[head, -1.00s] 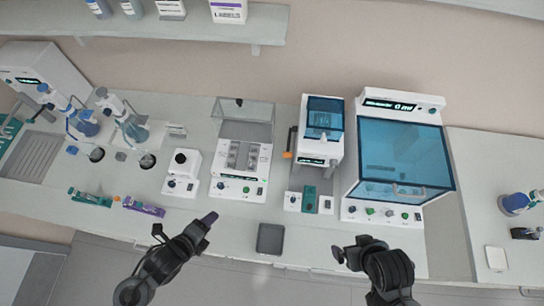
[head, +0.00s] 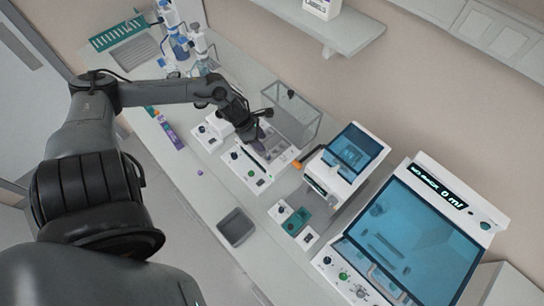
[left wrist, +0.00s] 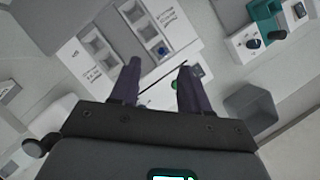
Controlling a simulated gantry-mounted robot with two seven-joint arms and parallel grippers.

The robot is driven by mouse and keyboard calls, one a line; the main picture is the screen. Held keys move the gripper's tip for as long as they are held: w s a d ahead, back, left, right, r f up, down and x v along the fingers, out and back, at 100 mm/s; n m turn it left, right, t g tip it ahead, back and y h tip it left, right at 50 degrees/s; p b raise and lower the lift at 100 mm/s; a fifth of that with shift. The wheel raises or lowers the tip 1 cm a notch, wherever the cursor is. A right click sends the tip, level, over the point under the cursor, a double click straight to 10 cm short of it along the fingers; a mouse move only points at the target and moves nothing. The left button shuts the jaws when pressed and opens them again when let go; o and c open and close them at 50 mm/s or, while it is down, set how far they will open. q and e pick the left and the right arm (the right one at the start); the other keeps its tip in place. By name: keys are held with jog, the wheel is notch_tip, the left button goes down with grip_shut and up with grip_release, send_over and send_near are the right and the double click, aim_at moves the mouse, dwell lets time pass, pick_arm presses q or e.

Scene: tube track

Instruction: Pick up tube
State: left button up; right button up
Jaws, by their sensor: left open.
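My left gripper (head: 256,138) is over the white device with several open wells (head: 262,163). In the left wrist view its two dark fingers (left wrist: 157,85) are apart, with the device (left wrist: 120,55) beyond them. No tube can be made out for certain. A small dark blue round thing (left wrist: 163,50) sits in one well, and I cannot tell if it is a tube cap. A thin dark line crosses between the fingers; what it is cannot be told. A small purple round thing (head: 200,173) lies on the counter. My right gripper is out of view.
A clear box (head: 292,118) stands behind the device. To its right are a blue-lidded machine (head: 350,155) and a larger blue-windowed cabinet (head: 415,235). A grey tray (head: 236,227) lies at the front. Purple and green racks (head: 172,135) lie to the left.

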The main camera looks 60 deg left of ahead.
aim_at(269, 152)
pick_arm(q)
jog(key=shift+d+x, duration=0.1)
jog(key=shift+x, duration=1)
jog(key=shift+d+x, duration=0.15)
jog(key=shift+x, duration=0.95)
jog(key=shift+p+x, duration=0.7)
jog(key=shift+x, duration=1.4)
jog(key=shift+w+d+f, duration=0.1)
jog(key=shift+f, duration=0.35)
jog(key=c, duration=0.8)
